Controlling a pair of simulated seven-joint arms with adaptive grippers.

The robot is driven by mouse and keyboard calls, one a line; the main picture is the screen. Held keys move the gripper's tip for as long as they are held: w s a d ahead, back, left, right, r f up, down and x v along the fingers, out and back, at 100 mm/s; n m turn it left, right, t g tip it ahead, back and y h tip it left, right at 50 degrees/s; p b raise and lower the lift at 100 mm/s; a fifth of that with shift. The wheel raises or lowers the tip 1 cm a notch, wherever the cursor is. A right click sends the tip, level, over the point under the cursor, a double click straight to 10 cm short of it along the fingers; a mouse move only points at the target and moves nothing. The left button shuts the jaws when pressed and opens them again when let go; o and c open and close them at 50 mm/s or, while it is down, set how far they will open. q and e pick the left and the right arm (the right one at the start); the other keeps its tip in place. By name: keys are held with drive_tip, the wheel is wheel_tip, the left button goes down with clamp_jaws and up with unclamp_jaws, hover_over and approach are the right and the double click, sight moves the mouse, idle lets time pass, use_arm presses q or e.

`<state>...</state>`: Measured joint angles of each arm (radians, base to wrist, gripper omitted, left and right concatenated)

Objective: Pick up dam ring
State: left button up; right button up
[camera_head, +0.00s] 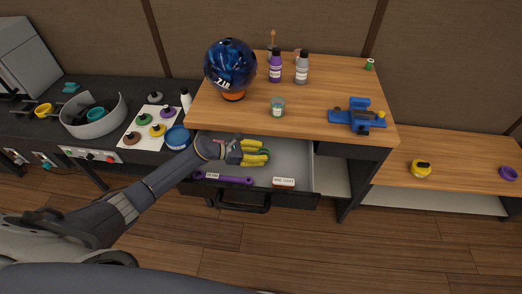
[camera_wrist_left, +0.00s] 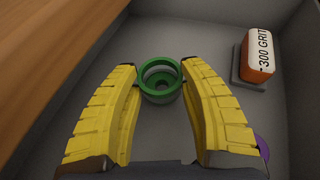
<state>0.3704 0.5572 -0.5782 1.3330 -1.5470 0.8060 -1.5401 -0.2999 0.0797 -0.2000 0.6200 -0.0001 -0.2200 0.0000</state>
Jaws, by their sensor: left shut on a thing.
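My left gripper (camera_head: 262,153) reaches down into the open drawer (camera_head: 299,160), with its yellow ribbed fingers closed on a small green ring (camera_wrist_left: 160,80). In the left wrist view the ring sits between the fingertips (camera_wrist_left: 161,72), with its round opening facing the camera. It is over the grey drawer floor; I cannot tell whether it still touches the floor. In the head view the fingers hide most of it. My right gripper is not in view.
The drawer also holds a purple tool (camera_head: 228,179) and a 300 grit block (camera_wrist_left: 258,55). Above stands the wooden bench top (camera_head: 325,100) with a blue ball (camera_head: 230,66), bottles and a blue vise (camera_head: 358,117).

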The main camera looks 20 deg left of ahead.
use_arm(q)
drive_tip(key=shift+s+d, duration=0.15)
drive_tip(key=shift+s, duration=0.85)
drive_tip(key=w+a+r, duration=0.1)
drive_tip(key=w+r, duration=0.2)
drive_tip(key=r, duration=0.8)
drive_tip(key=w+r, duration=0.3)
drive_tip(key=r, duration=0.8)
drive_tip(key=w+a+r+n+t+y, duration=0.1)
drive_tip(key=w+a+r+n, duration=0.1)
drive_tip(key=w+a+r, duration=0.5)
drive_tip(key=w+a+r+n+t+y, duration=0.1)
drive_tip(key=w+a+r, duration=0.6)
drive_tip(key=r, duration=0.9)
drive_tip(key=a+t+y, duration=0.1)
drive_tip(key=a, duration=0.2)
drive_tip(key=shift+n, duration=0.4)
drive_tip(key=shift+w+a+f+n+t+y, duration=0.15)
drive_tip(key=shift+a+f+n+t+y, duration=0.2)
drive_tip(key=shift+a+f, duration=0.45)
drive_tip(key=shift+d+f, duration=0.1)
drive_tip(key=shift+f, duration=2.85)
